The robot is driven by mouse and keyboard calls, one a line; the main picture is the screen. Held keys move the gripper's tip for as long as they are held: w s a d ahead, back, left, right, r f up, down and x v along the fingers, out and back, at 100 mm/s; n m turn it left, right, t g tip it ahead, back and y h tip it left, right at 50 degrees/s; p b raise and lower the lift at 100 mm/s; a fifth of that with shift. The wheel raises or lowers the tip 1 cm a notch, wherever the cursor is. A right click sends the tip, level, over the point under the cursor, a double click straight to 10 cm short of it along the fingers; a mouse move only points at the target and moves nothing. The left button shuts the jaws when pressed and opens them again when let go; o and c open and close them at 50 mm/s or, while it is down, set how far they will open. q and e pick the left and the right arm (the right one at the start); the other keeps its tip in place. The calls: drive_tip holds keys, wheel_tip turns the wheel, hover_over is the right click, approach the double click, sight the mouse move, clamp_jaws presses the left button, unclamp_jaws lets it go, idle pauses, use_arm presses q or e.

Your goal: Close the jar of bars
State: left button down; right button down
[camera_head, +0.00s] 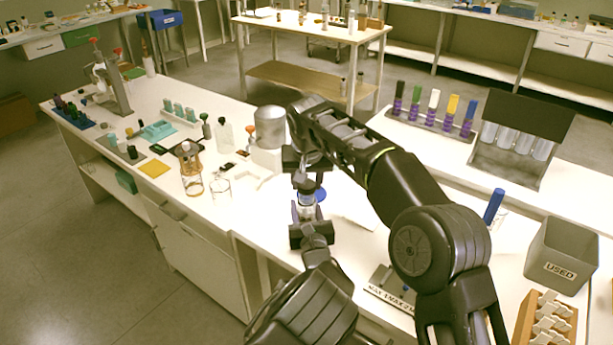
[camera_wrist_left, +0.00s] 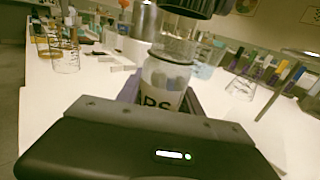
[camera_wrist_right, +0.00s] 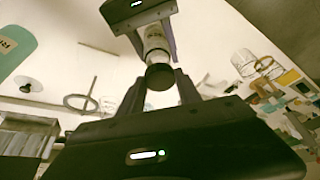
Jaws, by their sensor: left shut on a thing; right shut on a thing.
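The jar (camera_head: 307,199) is a small clear vessel with a white label, held upright above the bench. Dark letters, partly hidden, show on its label (camera_wrist_left: 163,98) in the left wrist view. My left gripper (camera_head: 308,213) is shut around the jar from the near side. My right gripper (camera_head: 305,180) reaches down from above and is shut on a dark round lid (camera_wrist_right: 160,76), seen in the right wrist view.
Glass beakers (camera_head: 220,187) and a caged amber vessel (camera_head: 192,183) stand to the left. A grey cylinder (camera_head: 270,128) stands behind. At right are a blue stick in a glass (camera_head: 494,206), a grey "USED" bin (camera_head: 562,255) and a wooden rack (camera_head: 545,322).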

sight(305, 188)
drive_tip(key=shift+f, duration=0.15)
idle(0.7)
drive_tip(key=shift+f, duration=0.85)
drive_tip(key=shift+f, duration=0.55)
idle(0.3)
drive_tip(key=m+h, duration=0.1)
drive_tip(key=m, duration=0.2)
drive_tip(key=shift+a, duration=0.2)
drive_tip(key=c, duration=0.8)
unclamp_jaws()
drive_tip(key=shift+c, duration=0.2)
drive_tip(key=shift+r, duration=0.1)
drive_tip(key=shift+r, duration=2.15)
